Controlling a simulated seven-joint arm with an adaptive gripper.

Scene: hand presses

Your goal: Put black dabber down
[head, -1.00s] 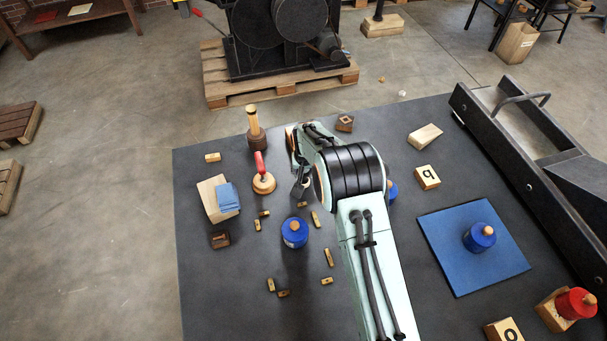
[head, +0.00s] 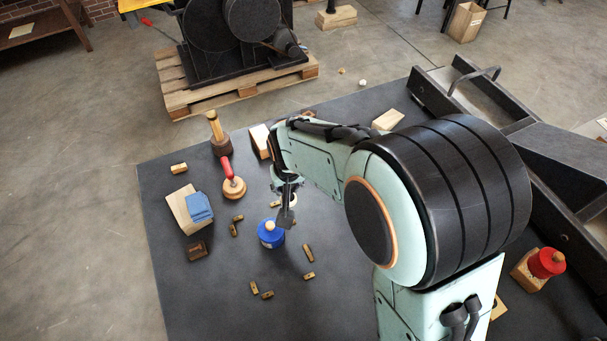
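My gripper (head: 286,212) points down near the middle of the dark mat, just above or in front of a blue tin (head: 270,238) with a wooden knob. Its fingers show nearly edge-on, so I cannot tell whether they are open or shut. A small pale round thing (head: 291,200) shows beside the fingers, partly hidden; I cannot tell what it is or whether it is held. I see no clearly black dabber. A dark brown dabber-like tool (head: 221,144) with an upright wooden handle stands at the mat's upper left, apart from my gripper.
A red-handled tool with a round wooden base (head: 234,190), a wooden block with blue cloth (head: 199,207) and several small wooden pieces (head: 309,276) lie around the blue tin. A red tin (head: 545,263) stands right. My arm hides much of the right side. The front-left mat (head: 205,300) is clear.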

